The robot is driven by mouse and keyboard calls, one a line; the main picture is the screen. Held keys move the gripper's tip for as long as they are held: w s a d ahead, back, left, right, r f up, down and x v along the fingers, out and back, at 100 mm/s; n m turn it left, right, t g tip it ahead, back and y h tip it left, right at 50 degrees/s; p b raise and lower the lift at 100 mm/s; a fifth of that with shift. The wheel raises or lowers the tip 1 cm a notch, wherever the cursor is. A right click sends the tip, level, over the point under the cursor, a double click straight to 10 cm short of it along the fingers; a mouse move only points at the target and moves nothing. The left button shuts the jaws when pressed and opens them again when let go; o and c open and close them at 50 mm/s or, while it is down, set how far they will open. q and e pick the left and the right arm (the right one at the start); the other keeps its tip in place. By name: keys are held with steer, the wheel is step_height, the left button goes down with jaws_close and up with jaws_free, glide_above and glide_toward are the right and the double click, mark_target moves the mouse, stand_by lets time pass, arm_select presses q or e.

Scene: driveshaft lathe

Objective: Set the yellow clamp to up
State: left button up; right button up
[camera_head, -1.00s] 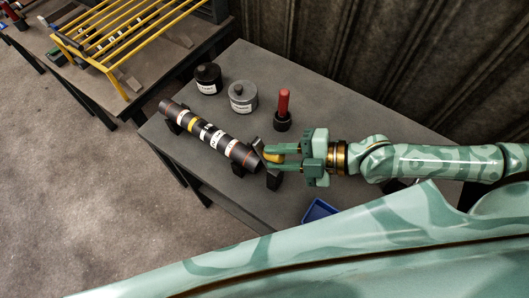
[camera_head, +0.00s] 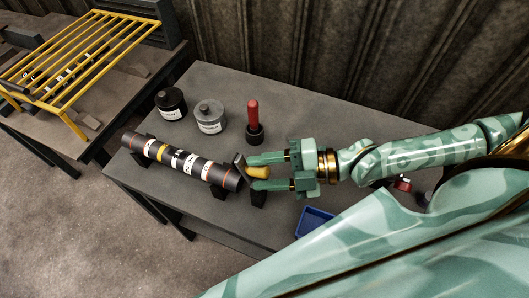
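The yellow clamp (camera_head: 258,172) is a short yellow piece on a dark bracket at the right end of the dark shaft (camera_head: 188,161). The shaft lies across dark supports on the grey table and carries white and yellow bands. My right gripper (camera_head: 256,173) comes in from the right. Its two green fingers are apart, one on each side of the yellow clamp; I see no clear sign that they squeeze it. The fingers partly hide the clamp's base, so its exact position is hard to tell. My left gripper is not in view.
A black labelled canister (camera_head: 170,104), a grey labelled canister (camera_head: 209,117) and a red-handled tool (camera_head: 253,118) stand behind the shaft. A blue bin (camera_head: 314,222) is at the table's front. A yellow rack (camera_head: 88,62) stands on another table at left.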

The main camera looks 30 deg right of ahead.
mark_target(264, 174)
steer(key=r+p, duration=0.1)
steer(key=r, duration=0.2)
steer(key=r+p, duration=0.1)
steer(key=shift+s+a+r+p, duration=0.25)
steer(key=shift+s+r+p, duration=0.1)
steer(key=s+a+r+p, duration=0.5)
steer(key=s+r+p, duration=0.3)
steer(key=s, duration=0.4)
steer(key=shift+a+r, duration=0.2)
steer(key=shift+a, duration=0.15)
steer(key=shift+w, duration=0.1)
